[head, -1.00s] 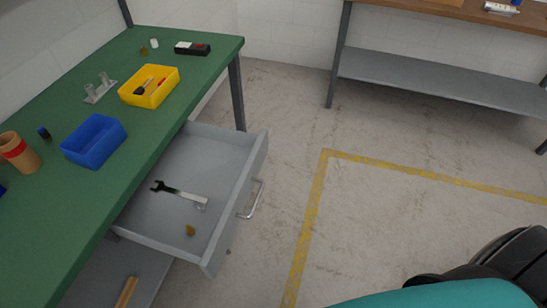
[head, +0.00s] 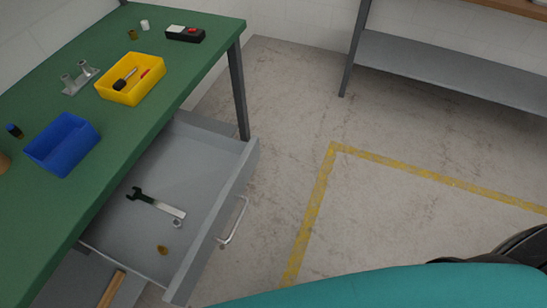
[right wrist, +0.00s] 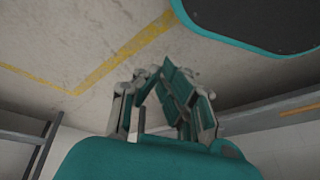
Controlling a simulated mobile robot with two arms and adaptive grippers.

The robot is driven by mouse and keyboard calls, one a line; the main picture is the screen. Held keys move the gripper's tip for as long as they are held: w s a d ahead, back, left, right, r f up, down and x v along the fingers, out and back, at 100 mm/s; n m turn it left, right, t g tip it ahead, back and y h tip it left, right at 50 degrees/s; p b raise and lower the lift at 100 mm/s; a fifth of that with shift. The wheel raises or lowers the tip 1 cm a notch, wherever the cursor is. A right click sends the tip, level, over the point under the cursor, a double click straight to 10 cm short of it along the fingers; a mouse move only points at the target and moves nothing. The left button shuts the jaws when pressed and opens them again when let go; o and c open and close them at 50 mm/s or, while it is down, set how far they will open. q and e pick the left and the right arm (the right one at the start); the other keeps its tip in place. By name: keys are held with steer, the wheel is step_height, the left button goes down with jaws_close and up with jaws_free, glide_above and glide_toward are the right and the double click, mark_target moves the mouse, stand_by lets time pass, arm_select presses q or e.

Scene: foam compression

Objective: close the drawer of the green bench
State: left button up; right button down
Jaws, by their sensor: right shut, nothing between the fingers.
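The green bench (head: 185,75) stands at the left in the head view. Its grey drawer (head: 215,225) is pulled out toward the open floor, with a metal bar handle (head: 234,220) on its front. A wrench (head: 156,203), a small nut (head: 178,223) and a small brass-coloured piece (head: 162,250) lie in the drawer. My right gripper (right wrist: 172,72) shows in the right wrist view, shut and empty, with floor behind it and apart from the drawer. Neither gripper shows in the head view.
On the bench top are a blue bin (head: 62,145), a yellow bin (head: 130,80) with tools and a black box (head: 185,34). A second table with a grey lower shelf (head: 450,70) stands at the back right. The floor (head: 290,110) beside the drawer is clear.

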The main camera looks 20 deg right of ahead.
steer(key=w+a+r+m+t+y+b, duration=0.1)
steer(key=w+a+r+m+t+b, duration=0.2)
steer(key=w+r, duration=0.45)
steer(key=m+t+b, duration=0.3)
steer(key=m+t, duration=0.7)
steer(key=m, duration=0.3)
glide_toward(255, 157)
steer(key=s+d, duration=0.5)
steer(key=s, duration=0.1)
steer(key=shift+y, duration=0.3)
steer(key=shift+w+a+f+p, duration=0.15)
steer(key=shift+w+a+p, duration=0.55)
steer(key=shift+w, duration=1.2)
steer(key=shift+w+a+f+p, duration=0.2)
steer(key=shift+w+a, duration=0.8)
steer(key=shift+w, duration=0.95)
steer(key=shift+w+a+f+p, duration=0.1)
steer(key=shift+w+a+p, duration=0.6)
steer(key=shift+w, duration=1.2)
steer(key=shift+a, duration=0.3)
